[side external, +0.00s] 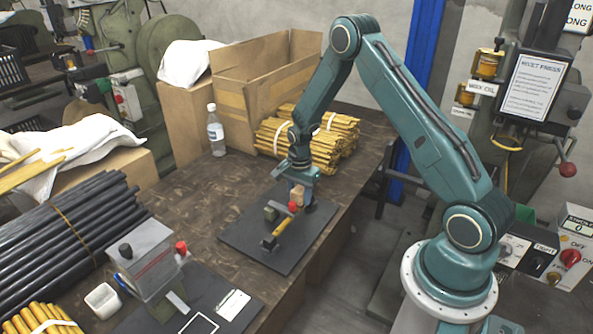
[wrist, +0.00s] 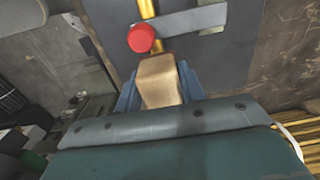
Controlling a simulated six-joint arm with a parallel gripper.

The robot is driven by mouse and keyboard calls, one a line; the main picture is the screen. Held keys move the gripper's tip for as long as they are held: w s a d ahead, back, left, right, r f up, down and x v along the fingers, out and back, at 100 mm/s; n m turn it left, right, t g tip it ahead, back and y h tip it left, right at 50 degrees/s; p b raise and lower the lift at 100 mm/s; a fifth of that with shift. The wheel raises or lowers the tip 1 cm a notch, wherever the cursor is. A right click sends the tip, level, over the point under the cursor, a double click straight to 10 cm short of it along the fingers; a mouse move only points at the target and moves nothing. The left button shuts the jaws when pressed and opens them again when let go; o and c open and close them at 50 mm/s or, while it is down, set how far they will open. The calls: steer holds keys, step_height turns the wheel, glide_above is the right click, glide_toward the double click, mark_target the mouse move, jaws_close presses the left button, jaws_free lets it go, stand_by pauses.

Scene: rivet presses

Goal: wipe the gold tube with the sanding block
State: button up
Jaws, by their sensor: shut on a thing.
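The sanding block (side external: 297,194) is a small tan block. It also shows in the wrist view (wrist: 159,82), held between the blue fingers of my gripper (side external: 299,185). My gripper is shut on it. The gold tube (side external: 283,227) is held in a small fixture on a dark plate in the side view. In the wrist view the gold tube (wrist: 148,8) runs up from beyond the block, partly covered by a red knob (wrist: 141,39) and a grey bar. The block is close to the tube's far end; I cannot tell whether they touch.
The dark plate (side external: 240,236) lies near the bench edge. Behind it are bundles of gold tubes (side external: 335,150), a cardboard box (side external: 235,98) and a water bottle (side external: 215,132). A second fixture (side external: 150,265) and black tubes (side external: 60,235) stand at left.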

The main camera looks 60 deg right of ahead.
steer(key=shift+d+f, duration=0.75)
steer(key=shift+d, duration=0.1)
steer(key=shift+c, duration=0.3)
steer(key=shift+d, duration=0.7)
steer(key=d, duration=0.1)
steer(key=d+r, duration=0.1)
steer(key=shift+d, duration=0.3)
steer(key=c, duration=0.3)
steer(key=shift+a+f, duration=0.35)
steer(key=shift+a, duration=0.55)
steer(key=shift+a+f, duration=0.3)
steer(key=shift+a, duration=0.6)
steer(key=shift+c, duration=0.2)
steer(key=shift+a+r, duration=0.2)
steer(key=shift+a, duration=0.9)
steer(key=shift+r, duration=4)
